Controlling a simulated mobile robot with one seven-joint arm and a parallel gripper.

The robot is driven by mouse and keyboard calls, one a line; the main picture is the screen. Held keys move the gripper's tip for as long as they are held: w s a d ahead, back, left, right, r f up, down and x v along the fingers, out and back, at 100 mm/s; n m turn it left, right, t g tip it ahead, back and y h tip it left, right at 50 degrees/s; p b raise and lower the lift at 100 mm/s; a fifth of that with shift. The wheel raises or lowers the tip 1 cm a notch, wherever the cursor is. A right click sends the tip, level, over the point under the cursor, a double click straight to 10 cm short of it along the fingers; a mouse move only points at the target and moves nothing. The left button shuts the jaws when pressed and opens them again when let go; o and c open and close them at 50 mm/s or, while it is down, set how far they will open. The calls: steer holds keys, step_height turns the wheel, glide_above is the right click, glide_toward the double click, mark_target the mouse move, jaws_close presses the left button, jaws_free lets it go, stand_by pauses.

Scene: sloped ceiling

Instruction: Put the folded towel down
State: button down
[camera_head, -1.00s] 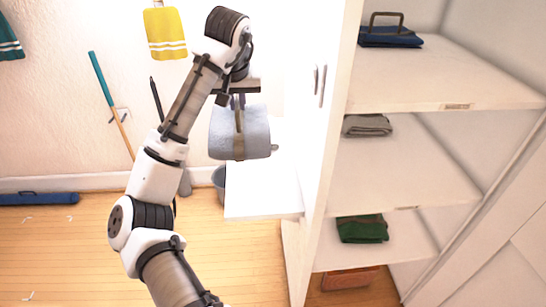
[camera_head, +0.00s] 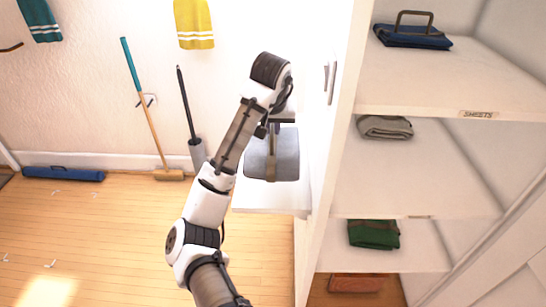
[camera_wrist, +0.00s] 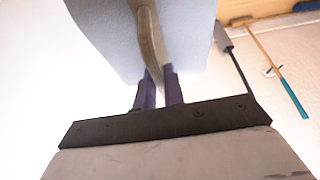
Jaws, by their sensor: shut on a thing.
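The folded towel (camera_head: 286,160) is grey-blue with a tan strap (camera_head: 271,160) around it. In the wrist view the towel (camera_wrist: 110,35) fills the upper left, with the strap (camera_wrist: 150,40) running up its face. My gripper (camera_wrist: 158,78) has its purple fingers shut on the strap. In the head view my gripper (camera_head: 271,128) is at the towel's top, its fingers mostly hidden. The towel is over the white shelf board (camera_head: 262,201) left of the cabinet. I cannot tell whether it touches the board.
The cabinet on the right has shelves with a blue bundle (camera_head: 412,37), a grey towel (camera_head: 385,128), a green towel (camera_head: 373,234) and an orange-brown item (camera_head: 356,284). A white door panel (camera_head: 337,110) stands close right of my gripper. A broom (camera_head: 150,115) leans on the wall.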

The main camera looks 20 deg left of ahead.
mark_target(272, 138)
step_height(272, 138, down, 10)
steer(key=shift+f+p, duration=0.25)
steer(key=shift+p, duration=0.3)
steer(key=shift+f, duration=0.15)
steer(key=c, duration=1.5)
jaws_free()
steer(key=v, duration=1.2)
